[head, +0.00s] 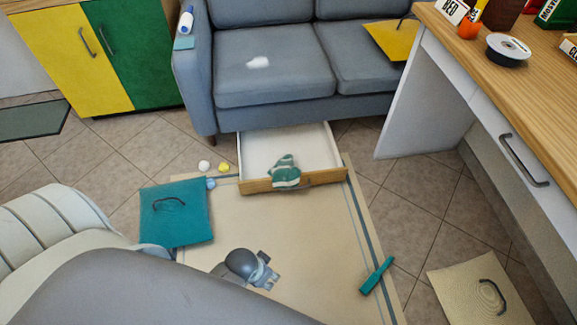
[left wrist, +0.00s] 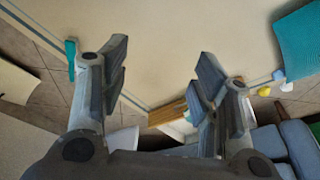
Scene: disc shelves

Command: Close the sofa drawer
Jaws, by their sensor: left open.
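The sofa drawer (head: 262,150) is pulled out from under the grey sofa (head: 262,82). Its inside is white and its wooden front (head: 328,177) faces me. A green and white striped cloth (head: 285,172) hangs over the middle of that front and hides part of the edge and handle. My left gripper (head: 264,276) is over the beige rug, on the near side of the drawer and apart from it. In the left wrist view my left gripper (left wrist: 163,75) is open with nothing between its fingers; the wooden drawer front (left wrist: 166,113) shows beyond them. My right gripper is not in view.
A beige rug (head: 300,235) lies before the drawer. A teal panel with a handle (head: 180,225) lies at the left, with small white and yellow balls (head: 223,167) behind it. A teal tool (head: 376,276) lies at the right. A wooden-topped desk (head: 470,60) stands at the right.

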